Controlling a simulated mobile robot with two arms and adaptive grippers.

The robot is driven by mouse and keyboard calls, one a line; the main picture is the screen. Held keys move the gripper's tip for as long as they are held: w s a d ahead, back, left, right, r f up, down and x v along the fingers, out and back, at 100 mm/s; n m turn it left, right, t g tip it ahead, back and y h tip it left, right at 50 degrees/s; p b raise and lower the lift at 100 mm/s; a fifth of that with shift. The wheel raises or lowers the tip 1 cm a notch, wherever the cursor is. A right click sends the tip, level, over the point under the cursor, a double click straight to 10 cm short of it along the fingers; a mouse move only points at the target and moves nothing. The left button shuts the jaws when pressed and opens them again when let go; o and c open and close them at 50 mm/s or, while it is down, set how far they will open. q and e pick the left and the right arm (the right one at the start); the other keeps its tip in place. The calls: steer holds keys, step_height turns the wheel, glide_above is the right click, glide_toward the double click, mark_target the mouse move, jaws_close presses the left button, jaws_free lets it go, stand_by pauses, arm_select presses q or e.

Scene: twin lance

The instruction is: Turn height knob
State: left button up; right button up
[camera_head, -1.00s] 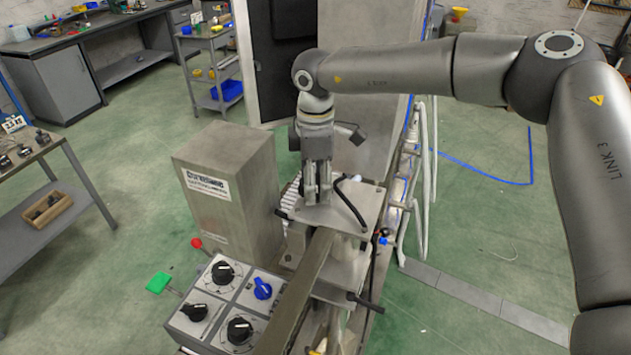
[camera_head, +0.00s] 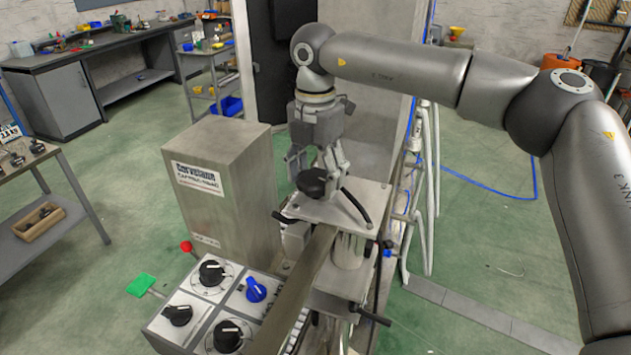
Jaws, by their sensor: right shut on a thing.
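A metal machine head with a flat top plate (camera_head: 345,202) stands in the middle of the head view. A black lobed knob (camera_head: 313,183) sits upright on this plate; I take it to be the height knob. My right gripper (camera_head: 318,172) reaches down from above, with its fingers on either side of the knob, shut on it. The fingers partly hide the knob's far side. My left gripper is not in view.
A grey cabinet (camera_head: 220,195) stands left of the plate. Black clamp handles (camera_head: 370,316) stick out from the machine.

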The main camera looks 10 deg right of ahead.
steer(key=n+b, duration=0.1)
steer(key=n, duration=0.1)
steer(key=shift+n, duration=0.4)
steer(key=n, duration=0.2)
steer(key=shift+n, duration=0.4)
steer(key=n, duration=0.5)
steer(key=shift+r+b, duration=0.1)
steer(key=shift+b, duration=0.25)
steer(key=n, duration=0.6)
steer(key=shift+n, duration=0.4)
steer(key=n, duration=0.3)
steer(key=shift+n+p, duration=0.3)
steer(key=shift+p, duration=0.1)
steer(key=n, duration=0.3)
steer(key=shift+r+n, duration=0.1)
steer(key=shift+n, duration=0.2)
steer(key=n+p, duration=0.1)
steer(key=n, duration=1)
steer(key=shift+p, duration=0.3)
steer(key=n, duration=0.3)
steer(key=shift+w+n, duration=0.1)
steer(key=shift+n, duration=0.2)
steer(key=n, duration=0.5)
steer(key=shift+p, duration=0.4)
steer(key=n, duration=0.5)
